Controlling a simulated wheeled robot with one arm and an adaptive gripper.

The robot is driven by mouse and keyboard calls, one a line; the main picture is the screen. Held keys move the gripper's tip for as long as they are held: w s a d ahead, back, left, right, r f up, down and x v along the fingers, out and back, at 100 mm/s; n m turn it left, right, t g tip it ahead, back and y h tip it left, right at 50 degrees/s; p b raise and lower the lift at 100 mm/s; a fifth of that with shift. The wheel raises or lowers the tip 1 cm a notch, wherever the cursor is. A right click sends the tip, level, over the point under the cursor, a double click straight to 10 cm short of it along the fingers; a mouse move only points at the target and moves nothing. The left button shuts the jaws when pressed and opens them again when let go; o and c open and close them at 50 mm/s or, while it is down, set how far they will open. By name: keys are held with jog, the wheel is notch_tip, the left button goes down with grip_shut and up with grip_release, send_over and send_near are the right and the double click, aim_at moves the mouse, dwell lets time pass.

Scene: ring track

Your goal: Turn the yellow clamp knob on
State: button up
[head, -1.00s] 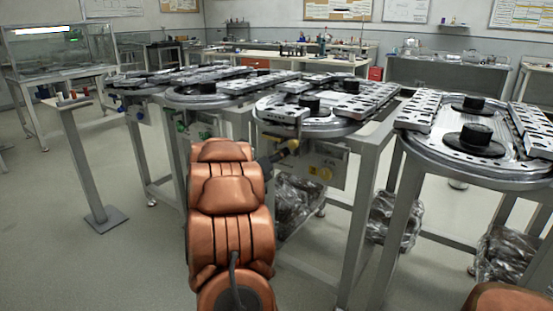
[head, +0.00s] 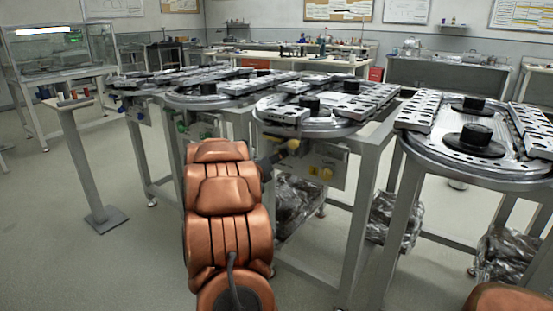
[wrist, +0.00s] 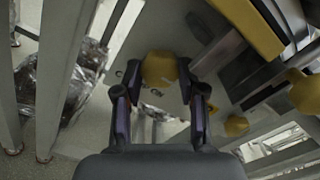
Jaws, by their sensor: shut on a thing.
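A yellow clamp knob (wrist: 160,70) sits between the two fingers of my gripper (wrist: 159,80) in the wrist view. The fingers press on it from both sides, and my gripper is shut on it. In the head view a yellow knob (head: 293,146) shows below the rim of the middle ring track, at the tip of my gripper (head: 280,153). My copper-coloured arm hides much of the gripper there. The knob's turned position cannot be told.
Another yellow knob (head: 327,173) is on the panel to the lower right. The wrist view also shows yellow knobs at the right (wrist: 305,90) and lower right (wrist: 237,125). A table leg (head: 366,215) stands right of the arm. Wrapped bundles (head: 297,205) lie below.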

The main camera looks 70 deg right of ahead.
jog(key=shift+r+m, duration=0.1)
jog(key=shift+m, duration=0.2)
jog(key=shift+m+b, duration=7.85)
jog(key=shift+m, duration=0.55)
jog(key=o, duration=1.2)
jog(key=shift+c, duration=0.2)
